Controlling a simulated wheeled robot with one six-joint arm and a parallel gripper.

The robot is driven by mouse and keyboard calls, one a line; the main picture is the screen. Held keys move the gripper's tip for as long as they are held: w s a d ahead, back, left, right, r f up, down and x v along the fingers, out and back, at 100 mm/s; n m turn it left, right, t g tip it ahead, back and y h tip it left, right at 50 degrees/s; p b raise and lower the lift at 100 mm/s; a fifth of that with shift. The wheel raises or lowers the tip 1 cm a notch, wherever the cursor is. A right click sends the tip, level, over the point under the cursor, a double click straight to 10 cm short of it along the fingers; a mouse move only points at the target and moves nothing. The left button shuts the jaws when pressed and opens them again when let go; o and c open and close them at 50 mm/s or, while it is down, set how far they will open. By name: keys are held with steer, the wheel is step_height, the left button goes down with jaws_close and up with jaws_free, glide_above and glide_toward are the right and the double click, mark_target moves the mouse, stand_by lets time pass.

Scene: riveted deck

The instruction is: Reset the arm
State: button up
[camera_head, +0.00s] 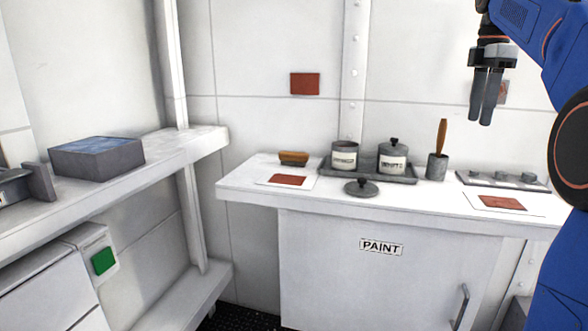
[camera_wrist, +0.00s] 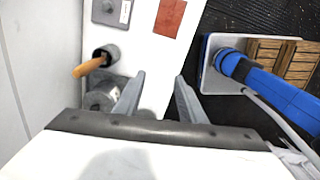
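My arm is blue and comes in from the right edge of the head view. My gripper (camera_head: 486,119) hangs fingers down above the right part of the paint counter, well clear of it. In the wrist view my gripper (camera_wrist: 156,85) has its two grey fingers apart, with nothing between them but the white counter surface beyond.
The white paint counter (camera_head: 240,188) holds a grey tray (camera_head: 368,174) with two pots, a loose lid (camera_head: 361,188), a wooden brush (camera_head: 293,158) and a cup (camera_head: 437,166) with a wooden handle. A side shelf (camera_head: 190,147) bears a grey box (camera_head: 97,162).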

steer(key=s+a+f+m+t, duration=0.2)
steer(key=s+a+f+m, duration=0.7)
steer(key=s+f, duration=0.55)
steer(key=s+a+f+m+t, duration=0.1)
steer(key=s+a+f+m, duration=0.2)
steer(key=s+f, duration=0.4)
steer(key=s+a+f+m+t, duration=0.1)
steer(key=s+a+f+m, duration=0.2)
steer(key=s+f, duration=0.5)
step_height(320, 180, down, 8)
steer(key=shift+a+f+m+t, duration=0.2)
steer(key=shift+a+m+t, duration=0.1)
steer(key=shift+m, duration=0.4)
